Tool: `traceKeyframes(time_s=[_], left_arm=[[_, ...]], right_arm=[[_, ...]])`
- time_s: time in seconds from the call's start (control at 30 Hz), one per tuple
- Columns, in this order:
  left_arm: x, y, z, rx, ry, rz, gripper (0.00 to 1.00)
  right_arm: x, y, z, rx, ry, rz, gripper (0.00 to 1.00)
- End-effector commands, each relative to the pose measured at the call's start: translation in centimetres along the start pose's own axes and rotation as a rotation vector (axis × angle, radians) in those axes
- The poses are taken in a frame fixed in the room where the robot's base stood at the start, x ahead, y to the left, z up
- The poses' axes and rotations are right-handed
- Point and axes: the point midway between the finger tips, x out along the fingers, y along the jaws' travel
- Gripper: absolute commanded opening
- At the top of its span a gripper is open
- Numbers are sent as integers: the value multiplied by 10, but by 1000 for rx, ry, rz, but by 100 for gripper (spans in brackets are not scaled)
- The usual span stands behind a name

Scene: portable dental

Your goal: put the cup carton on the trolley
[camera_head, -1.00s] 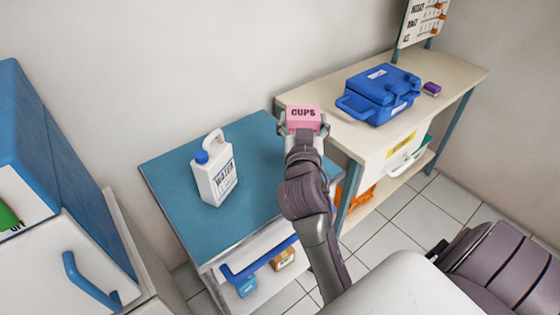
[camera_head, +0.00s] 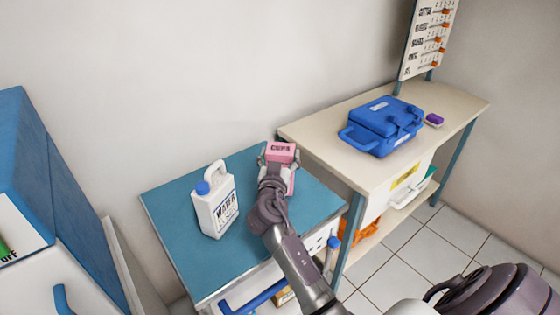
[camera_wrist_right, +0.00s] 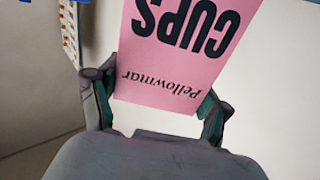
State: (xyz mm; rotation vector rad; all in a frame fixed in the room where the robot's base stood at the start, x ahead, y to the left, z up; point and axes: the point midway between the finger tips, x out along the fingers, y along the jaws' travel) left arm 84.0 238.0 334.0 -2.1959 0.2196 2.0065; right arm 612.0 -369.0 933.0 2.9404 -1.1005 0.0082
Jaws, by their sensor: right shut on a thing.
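The pink cup carton (camera_head: 282,150), lettered CUPS, is held by my right gripper (camera_head: 279,158). In the right wrist view the carton (camera_wrist_right: 180,50) fills the space between the two fingers of the gripper (camera_wrist_right: 160,105), with its lettering upside down. The trolley (camera_head: 170,230) has a blue top and stands against the wall. The gripper and carton are over the trolley's back right part; I cannot tell whether the carton touches the top. My left gripper is not in view.
A white water jug (camera_head: 215,200) stands on the trolley's left half. A bench (camera_head: 330,135) with a blue case (camera_head: 382,125) and a small purple item (camera_head: 434,120) adjoins on the right. A blue and white cabinet (camera_head: 60,190) is at left. The trolley top's front middle is clear.

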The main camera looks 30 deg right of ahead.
Motion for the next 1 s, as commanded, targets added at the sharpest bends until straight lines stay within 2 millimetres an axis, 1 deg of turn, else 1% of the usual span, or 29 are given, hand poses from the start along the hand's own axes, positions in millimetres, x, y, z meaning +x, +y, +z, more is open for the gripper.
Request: traceKeyframes(time_s=[0.03, 0.13, 0.4, 0.5, 0.53, 0.6, 0.67, 1.0], left_arm=[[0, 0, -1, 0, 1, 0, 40], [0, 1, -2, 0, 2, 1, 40], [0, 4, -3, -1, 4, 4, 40], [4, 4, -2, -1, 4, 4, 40], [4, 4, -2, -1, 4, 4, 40], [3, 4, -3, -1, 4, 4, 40], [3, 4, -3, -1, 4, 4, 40], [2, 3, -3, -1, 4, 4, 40]], right_arm=[[0, 0, 8, -5, 0, 0, 17], [0, 0, 15, -3, 2, 0, 17], [0, 0, 17, 0, 2, 0, 17], [0, 0, 20, 1, 2, 0, 17], [0, 0, 20, 0, 1, 0, 79], [0, 0, 19, 0, 1, 0, 91], [0, 0, 19, 0, 1, 0, 100], [0, 0, 18, 0, 1, 0, 100]])
